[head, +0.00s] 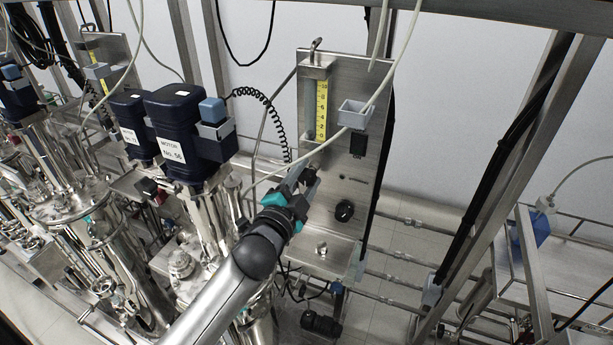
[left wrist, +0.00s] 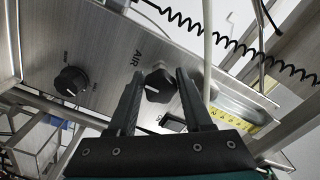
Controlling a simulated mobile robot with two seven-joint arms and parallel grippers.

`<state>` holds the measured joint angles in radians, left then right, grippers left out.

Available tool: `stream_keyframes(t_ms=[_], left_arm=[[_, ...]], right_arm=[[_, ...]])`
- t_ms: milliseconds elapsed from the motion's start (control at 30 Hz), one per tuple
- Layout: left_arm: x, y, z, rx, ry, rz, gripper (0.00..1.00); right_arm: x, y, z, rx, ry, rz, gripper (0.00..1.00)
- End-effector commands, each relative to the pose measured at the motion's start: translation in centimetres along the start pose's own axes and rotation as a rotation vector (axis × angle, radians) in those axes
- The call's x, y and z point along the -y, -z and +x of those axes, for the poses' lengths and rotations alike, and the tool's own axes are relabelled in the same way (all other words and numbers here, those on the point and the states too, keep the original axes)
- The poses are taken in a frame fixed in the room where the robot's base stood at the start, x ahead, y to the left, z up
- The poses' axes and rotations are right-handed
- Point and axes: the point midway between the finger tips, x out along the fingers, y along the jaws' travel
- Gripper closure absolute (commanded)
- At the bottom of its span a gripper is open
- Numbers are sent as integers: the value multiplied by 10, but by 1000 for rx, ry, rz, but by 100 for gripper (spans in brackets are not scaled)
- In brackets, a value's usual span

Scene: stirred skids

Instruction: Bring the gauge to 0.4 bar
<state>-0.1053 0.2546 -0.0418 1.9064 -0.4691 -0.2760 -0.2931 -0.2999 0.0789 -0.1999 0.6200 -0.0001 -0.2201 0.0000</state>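A yellow-scaled gauge (head: 321,108) stands upright on a steel panel (head: 372,75); its numbered scale shows, but I cannot make out its reading. In the left wrist view, part of the scale (left wrist: 244,127) lies at the right. A black knob (left wrist: 158,85) beside the word AIR sits between the fingers of my left gripper (left wrist: 159,76). The fingers are apart, one on each side of it; contact is not clear. In the head view my left gripper (head: 303,177) is at the panel's lower left and hides this knob. My right gripper is not in view.
A second black knob (head: 344,210) is lower on the panel and also shows in the left wrist view (left wrist: 71,81). Dark blue motors (head: 178,125) stand left of the panel. A coiled black cable (head: 272,110) and pale hoses (head: 398,65) hang close by.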

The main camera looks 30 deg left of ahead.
Motion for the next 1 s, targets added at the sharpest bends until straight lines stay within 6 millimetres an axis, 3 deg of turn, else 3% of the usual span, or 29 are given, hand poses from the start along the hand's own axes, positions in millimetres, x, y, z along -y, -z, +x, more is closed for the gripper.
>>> stream_keyframes(t_ms=[200, 567, 1000], left_arm=[[0, 0, 0, 0, 0, -3, 27], [-1, 0, -6, 1, -1, -5, 27], [-2, -1, -70, 1, -2, -6, 27]], right_arm=[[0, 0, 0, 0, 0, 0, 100], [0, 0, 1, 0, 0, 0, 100], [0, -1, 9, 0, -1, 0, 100]])
